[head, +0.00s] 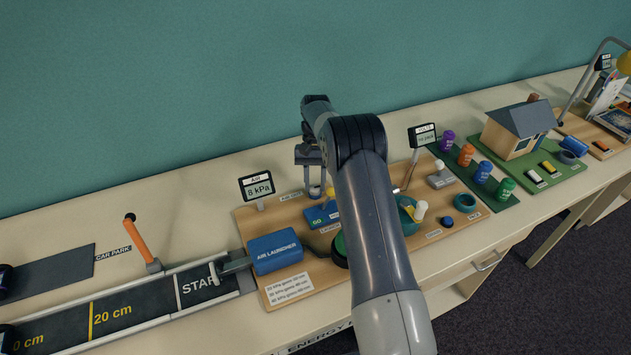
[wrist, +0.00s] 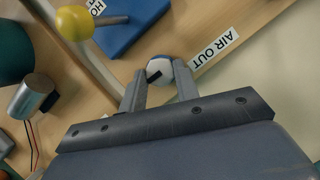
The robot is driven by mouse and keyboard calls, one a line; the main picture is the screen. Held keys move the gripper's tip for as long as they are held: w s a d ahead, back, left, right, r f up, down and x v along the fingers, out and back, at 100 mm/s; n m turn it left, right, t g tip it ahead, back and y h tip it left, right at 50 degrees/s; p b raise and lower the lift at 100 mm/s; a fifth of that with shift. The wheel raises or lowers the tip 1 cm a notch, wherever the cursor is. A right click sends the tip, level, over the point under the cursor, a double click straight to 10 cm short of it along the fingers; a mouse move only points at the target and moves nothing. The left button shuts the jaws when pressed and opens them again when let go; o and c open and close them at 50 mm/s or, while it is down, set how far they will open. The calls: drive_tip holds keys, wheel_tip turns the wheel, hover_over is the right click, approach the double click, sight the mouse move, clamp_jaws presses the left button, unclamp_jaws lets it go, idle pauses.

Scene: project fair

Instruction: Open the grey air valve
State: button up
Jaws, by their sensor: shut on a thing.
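The grey air valve shows in the wrist view as a small round knob (wrist: 159,70) with a pale top and a dark mark, beside the AIR OUT label (wrist: 215,49). My gripper (wrist: 160,82) has one finger on each side of the knob and is shut on it. In the head view my gripper (head: 312,184) points down at the back edge of the wooden board (head: 250,222), and it mostly hides the valve. The air gauge (head: 259,187) reads 8 kPa.
A blue switch block with a yellow-tipped lever (wrist: 74,22) is close to my gripper. The blue air launcher (head: 275,252) stands at the board's left, by the track (head: 130,303). A volts gauge (head: 423,135) and a model house (head: 519,130) are to the right.

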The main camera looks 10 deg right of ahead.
drive_tip(key=shift+n, duration=0.4)
drive_tip(key=o, duration=1)
drive_tip(key=shift+c, duration=0.2)
drive_tip(key=a+p+v, duration=0.1)
drive_tip(key=p+v, duration=0.2)
drive_tip(key=v, duration=0.7)
drive_tip(key=shift+d+r, duration=0.35)
drive_tip(key=shift+r, duration=0.05)
drive_tip(key=shift+w, duration=0.2)
